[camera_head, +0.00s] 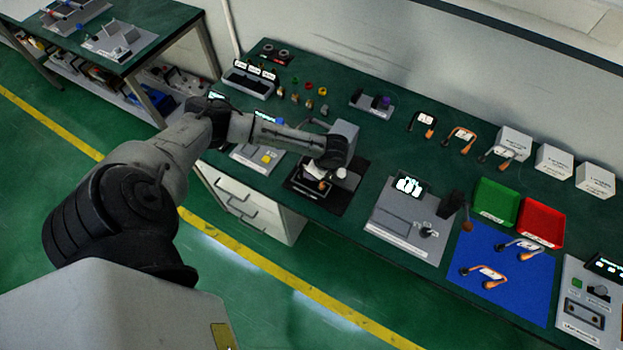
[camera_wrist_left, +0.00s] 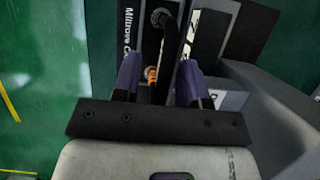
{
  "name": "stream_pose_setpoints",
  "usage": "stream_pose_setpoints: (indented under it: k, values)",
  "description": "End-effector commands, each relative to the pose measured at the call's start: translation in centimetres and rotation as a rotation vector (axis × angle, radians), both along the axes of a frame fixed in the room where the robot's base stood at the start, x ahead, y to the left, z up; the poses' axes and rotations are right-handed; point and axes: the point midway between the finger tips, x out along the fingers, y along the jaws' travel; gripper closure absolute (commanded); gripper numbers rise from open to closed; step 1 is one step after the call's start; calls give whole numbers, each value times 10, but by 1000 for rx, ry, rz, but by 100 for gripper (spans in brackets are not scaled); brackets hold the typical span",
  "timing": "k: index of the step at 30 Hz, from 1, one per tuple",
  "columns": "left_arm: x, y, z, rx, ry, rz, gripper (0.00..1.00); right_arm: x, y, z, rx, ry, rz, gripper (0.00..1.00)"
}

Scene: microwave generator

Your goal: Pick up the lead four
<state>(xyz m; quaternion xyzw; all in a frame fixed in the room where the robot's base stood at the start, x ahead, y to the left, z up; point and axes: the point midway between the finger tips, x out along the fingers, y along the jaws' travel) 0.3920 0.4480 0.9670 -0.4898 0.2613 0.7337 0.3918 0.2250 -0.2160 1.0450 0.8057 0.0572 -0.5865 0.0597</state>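My left arm reaches over the bench, and its gripper (camera_head: 333,172) is low over a black fixture (camera_head: 312,198) left of the bench's middle. In the left wrist view the two purple-padded fingers (camera_wrist_left: 159,82) stand apart, so the gripper is open. A black lead with an orange-brown connector (camera_wrist_left: 152,74) lies between the fingers, with visible gaps at the sides. I cannot read its number. I cannot tell which is lead four. My right gripper is not in view.
Two leads lie on a blue mat (camera_head: 508,286) at the right. A green tray (camera_head: 495,202), a red tray (camera_head: 540,221) and white boxes (camera_head: 554,161) stand behind it. A grey instrument (camera_head: 405,217) with a lit display stands right of the black fixture.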

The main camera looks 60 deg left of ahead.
Motion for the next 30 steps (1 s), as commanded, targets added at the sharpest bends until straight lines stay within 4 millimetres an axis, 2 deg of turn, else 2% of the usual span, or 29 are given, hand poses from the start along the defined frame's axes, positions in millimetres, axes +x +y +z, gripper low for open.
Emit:
stream_pose_setpoints:
  k: [1, 12, 24, 30]
  values:
    - [0, 0, 0, 0, 0, 0, 66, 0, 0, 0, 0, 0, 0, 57]
    - [0, 0, 0, -1, -1, 0, 100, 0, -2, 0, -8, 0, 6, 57]
    - [0, 0, 2, 0, -1, 0, 100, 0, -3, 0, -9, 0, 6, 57]
    - [1, 0, 17, 0, -3, 0, 100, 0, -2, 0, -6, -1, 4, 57]
